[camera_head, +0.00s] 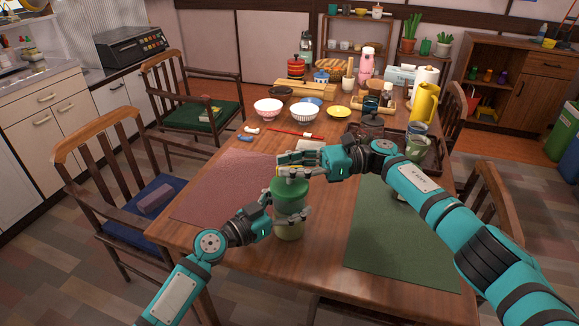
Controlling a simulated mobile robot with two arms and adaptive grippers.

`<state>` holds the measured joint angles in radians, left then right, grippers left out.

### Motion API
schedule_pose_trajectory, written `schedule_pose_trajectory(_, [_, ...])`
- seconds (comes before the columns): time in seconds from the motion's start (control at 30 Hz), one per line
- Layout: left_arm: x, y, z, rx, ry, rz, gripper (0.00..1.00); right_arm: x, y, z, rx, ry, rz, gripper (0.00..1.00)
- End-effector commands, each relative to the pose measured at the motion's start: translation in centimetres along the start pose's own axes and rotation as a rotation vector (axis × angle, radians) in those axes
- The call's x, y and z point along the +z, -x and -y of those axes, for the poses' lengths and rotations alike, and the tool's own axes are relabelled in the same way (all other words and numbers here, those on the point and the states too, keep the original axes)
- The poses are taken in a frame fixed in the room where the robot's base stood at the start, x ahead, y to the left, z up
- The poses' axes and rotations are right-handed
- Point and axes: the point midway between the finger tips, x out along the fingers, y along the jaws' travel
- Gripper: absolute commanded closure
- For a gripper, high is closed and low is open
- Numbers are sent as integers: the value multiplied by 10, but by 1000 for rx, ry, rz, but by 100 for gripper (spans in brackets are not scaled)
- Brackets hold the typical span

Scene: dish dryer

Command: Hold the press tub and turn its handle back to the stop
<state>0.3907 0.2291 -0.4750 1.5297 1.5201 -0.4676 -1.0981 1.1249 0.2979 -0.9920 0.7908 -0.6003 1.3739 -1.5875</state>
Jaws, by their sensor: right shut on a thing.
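The press tub (289,229) stands upright on the table near its front edge. Its upper part is green and its lower part is paler. My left gripper (286,212) is at the tub's side from the left, with a finger across its front; whether it is tight on the tub I cannot tell. My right gripper (289,166) reaches in from the right just above the tub's top and is shut on the handle. The handle is mostly hidden by the fingers, so its turn angle cannot be told.
A reddish mat (222,190) lies left of the tub and a dark green mat (395,235) lies right. Bowls (304,112), a yellow plate (339,112) and red chopsticks (292,133) lie behind. A dark tray (432,165) with a cup (416,135) is at right.

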Motion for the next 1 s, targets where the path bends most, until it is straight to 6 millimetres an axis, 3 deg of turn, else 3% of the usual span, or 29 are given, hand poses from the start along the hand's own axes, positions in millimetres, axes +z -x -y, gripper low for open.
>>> schedule_pose_trajectory(1.0, [0, 0, -1, 2, -1, 0, 80, -2, 1, 2, 46, -1, -4, 100])
